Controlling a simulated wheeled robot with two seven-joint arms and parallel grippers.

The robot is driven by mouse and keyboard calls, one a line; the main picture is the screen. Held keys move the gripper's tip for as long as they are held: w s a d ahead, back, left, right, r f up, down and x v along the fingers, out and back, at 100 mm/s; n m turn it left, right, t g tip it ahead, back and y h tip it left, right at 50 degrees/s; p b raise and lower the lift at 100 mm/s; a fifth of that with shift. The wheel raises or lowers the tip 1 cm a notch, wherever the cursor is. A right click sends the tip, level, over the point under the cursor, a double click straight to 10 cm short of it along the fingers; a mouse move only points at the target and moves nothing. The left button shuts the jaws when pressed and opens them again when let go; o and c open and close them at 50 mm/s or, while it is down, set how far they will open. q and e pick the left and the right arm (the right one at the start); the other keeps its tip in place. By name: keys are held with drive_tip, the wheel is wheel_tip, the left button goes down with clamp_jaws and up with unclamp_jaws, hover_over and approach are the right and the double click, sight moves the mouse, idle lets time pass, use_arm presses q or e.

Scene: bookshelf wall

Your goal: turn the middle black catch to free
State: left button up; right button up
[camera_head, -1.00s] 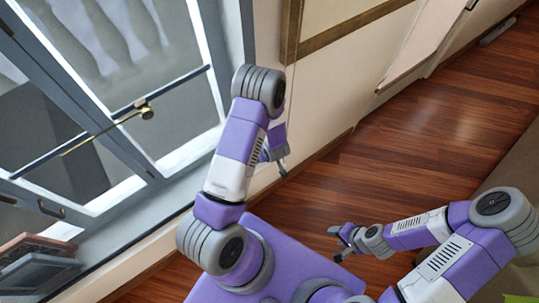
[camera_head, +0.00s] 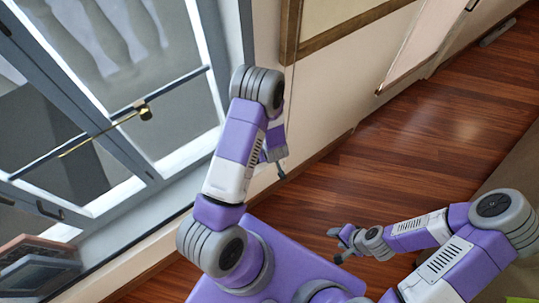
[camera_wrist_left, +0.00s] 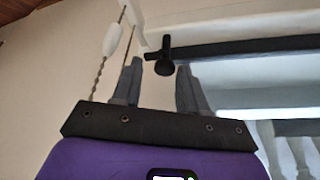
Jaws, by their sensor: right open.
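I cannot tell whether this is the middle catch. In the head view only a small dark tip of my left gripper (camera_head: 281,172) shows, below the forearm. My right gripper (camera_head: 337,244) is open and empty over the wooden floor.
A grey-framed window (camera_head: 105,128) with a brass knob (camera_head: 146,112) stands at the left. Framed items (camera_head: 38,262) sit at the lower left. A white cord weight (camera_wrist_left: 112,38) hangs left of the catch.

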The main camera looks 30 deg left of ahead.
use_arm(q)
drive_tip(key=shift+s+a, duration=0.3)
drive_tip(key=shift+a, duration=0.05)
drive_tip(key=shift+s+d+r+p, duration=0.15)
drive_tip(key=shift+r+p, duration=0.4)
drive_tip(key=shift+p, duration=0.05)
drive_tip(key=p+v, duration=0.5)
drive_tip(key=v, duration=0.2)
drive_tip(key=shift+w+d, duration=0.25)
drive_tip(key=shift+f, duration=0.1)
